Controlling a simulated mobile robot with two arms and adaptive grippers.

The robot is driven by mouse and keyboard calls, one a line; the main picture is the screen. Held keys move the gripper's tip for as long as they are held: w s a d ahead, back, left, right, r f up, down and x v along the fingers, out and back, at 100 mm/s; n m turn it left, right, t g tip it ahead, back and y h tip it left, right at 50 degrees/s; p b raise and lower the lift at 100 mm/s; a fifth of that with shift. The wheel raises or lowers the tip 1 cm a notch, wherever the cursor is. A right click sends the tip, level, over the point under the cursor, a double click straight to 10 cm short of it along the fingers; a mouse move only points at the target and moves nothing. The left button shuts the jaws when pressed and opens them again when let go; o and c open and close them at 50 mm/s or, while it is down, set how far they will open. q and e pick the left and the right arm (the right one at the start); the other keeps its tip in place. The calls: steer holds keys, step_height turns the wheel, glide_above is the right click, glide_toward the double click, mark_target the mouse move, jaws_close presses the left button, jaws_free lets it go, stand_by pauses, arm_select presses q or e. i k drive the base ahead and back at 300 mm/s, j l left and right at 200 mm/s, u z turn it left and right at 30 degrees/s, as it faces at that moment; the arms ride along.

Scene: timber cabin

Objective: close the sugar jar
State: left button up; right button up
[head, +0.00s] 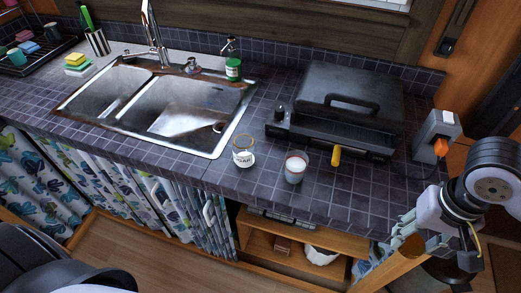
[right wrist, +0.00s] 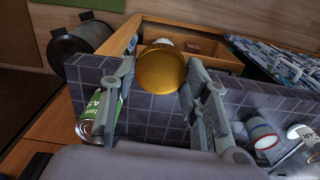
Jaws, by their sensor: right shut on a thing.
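The sugar jar (head: 243,157) stands upright on the dark tiled counter in front of the sink's right end. It is clear with a white label, and no lid shows on its gold-coloured rim. Part of the jar also shows at the right edge of the right wrist view (right wrist: 306,134). My right gripper (head: 401,240) is off the counter's front edge, to the right of the jar. It is shut on a round golden lid (right wrist: 161,70), held between its two fingers and apart from the jar. My left gripper is out of view.
The sink (head: 180,105) is to the left, with a green bottle (head: 233,69) behind. A grey device (head: 436,135) stands at the counter's right end.

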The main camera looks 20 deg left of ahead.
mark_target(243, 145)
steer(key=l, duration=0.35)
steer(key=i+l, duration=0.1)
steer(key=l, duration=0.25)
steer(key=l+u, duration=0.1)
steer(key=u, duration=1.15)
